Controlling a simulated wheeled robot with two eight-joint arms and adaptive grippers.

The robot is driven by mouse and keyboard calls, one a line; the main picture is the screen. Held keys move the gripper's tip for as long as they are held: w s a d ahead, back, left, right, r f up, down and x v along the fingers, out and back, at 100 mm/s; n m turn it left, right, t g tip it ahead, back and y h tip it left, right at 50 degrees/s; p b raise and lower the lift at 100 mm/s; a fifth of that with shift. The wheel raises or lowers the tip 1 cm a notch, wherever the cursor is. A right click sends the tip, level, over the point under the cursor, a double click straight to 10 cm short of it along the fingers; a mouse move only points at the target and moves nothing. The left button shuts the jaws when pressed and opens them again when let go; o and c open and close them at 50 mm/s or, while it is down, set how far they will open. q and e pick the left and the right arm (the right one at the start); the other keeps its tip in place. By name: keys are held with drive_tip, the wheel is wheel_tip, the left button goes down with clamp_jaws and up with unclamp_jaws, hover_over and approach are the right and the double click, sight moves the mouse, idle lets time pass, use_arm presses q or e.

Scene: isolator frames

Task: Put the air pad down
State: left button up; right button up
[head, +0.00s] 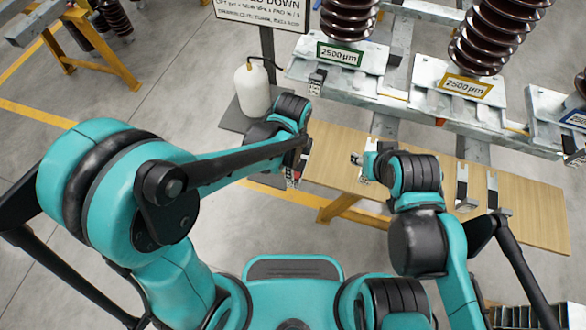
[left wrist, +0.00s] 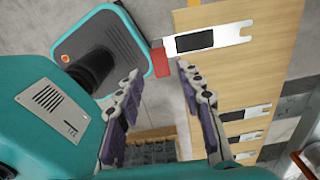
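I cannot single out an air pad with certainty. A white bottle (head: 252,92) with a dark hose stands on a dark grey plate (head: 231,119) in the head view, behind my left wrist. My left gripper (head: 291,178) hangs by the left part of the wooden board (head: 335,160). In the left wrist view its fingers (left wrist: 160,74) are spread with nothing visibly gripped. A red block (left wrist: 160,62) shows beyond the gap, at the end of a slotted metal plate (left wrist: 228,37). My right gripper (head: 357,159) points left over the board; its finger opening is too small to judge.
More slotted plates (left wrist: 243,113) lie on the board. Behind it, metal frames (head: 450,115) carry brown ribbed insulators (head: 483,38) with 2500 µm labels. A sign (head: 262,12) stands at the back. A yellow trestle (head: 108,60) is at the far left. Grey floor is open at left.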

use_arm(q)
wheel_tip(320, 180, up, 5)
drive_tip(key=shift+a+f+p, duration=0.1)
drive_tip(key=shift+p, duration=0.5)
drive_tip(key=s+a+r+n+t, duration=0.2)
drive_tip(key=a+r+n, duration=0.3)
drive_tip(key=a+n, duration=0.3)
drive_tip(key=s+a+r+n+t, duration=0.3)
drive_tip(key=a+r+n+t, duration=0.2)
drive_tip(key=a+n, duration=0.4)
drive_tip(key=n, duration=0.4)
drive_tip(key=shift+a+n, duration=0.3)
